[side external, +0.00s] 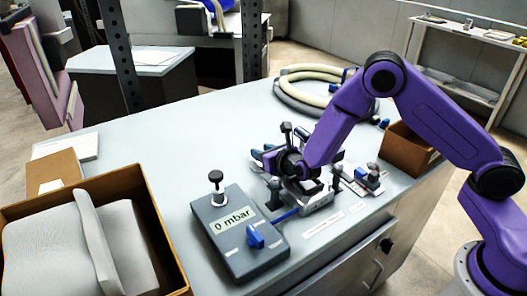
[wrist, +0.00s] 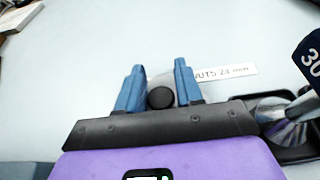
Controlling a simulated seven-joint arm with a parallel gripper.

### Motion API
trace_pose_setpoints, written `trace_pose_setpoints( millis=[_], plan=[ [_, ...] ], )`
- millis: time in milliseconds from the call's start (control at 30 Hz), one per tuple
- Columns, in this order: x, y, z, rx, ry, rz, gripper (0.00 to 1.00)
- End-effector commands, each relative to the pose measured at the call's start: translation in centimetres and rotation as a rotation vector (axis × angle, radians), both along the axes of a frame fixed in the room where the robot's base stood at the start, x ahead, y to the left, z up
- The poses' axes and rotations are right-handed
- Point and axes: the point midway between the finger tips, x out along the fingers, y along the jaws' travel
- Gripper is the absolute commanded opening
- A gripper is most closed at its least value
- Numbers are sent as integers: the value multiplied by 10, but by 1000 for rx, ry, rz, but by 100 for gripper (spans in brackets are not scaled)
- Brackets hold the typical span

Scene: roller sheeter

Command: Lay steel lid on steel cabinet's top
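My gripper (wrist: 160,68) shows two blue fingers standing apart in the wrist view. A round black knob (wrist: 160,97) on a small grey part lies between them; I cannot tell whether the fingers touch it. In the side external view my gripper is low over the bench, among metal and blue parts, and its fingers are hard to make out. I cannot pick out the steel lid for certain. The pale-topped bench (side external: 180,160) has drawers in its front; I cannot tell whether it is the steel cabinet.
A grey box reading "0 mbar" (side external: 238,232) stands left of my gripper. A cardboard box with pale padding (side external: 135,180) is at front left. Coiled hose (side external: 290,98) lies behind, and a brown bin (side external: 408,150) stands at right. A label (wrist: 225,72) lies beyond the fingers.

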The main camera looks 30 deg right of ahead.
Motion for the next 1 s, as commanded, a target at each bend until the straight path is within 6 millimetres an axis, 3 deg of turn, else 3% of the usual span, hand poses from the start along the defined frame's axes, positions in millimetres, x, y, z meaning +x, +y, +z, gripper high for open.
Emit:
trace_pose_setpoints(
  millis=[433, 533, 733, 1000],
  plan=[
    [-2, 3, 1, -4, 7, 8, 56],
    [-2, 3, 12, -1, 2, 7, 56],
    [-32, 2, 22, -4, 5, 9, 56],
    [-29, 2, 66, 1, 1, 4, 56]
  ],
)
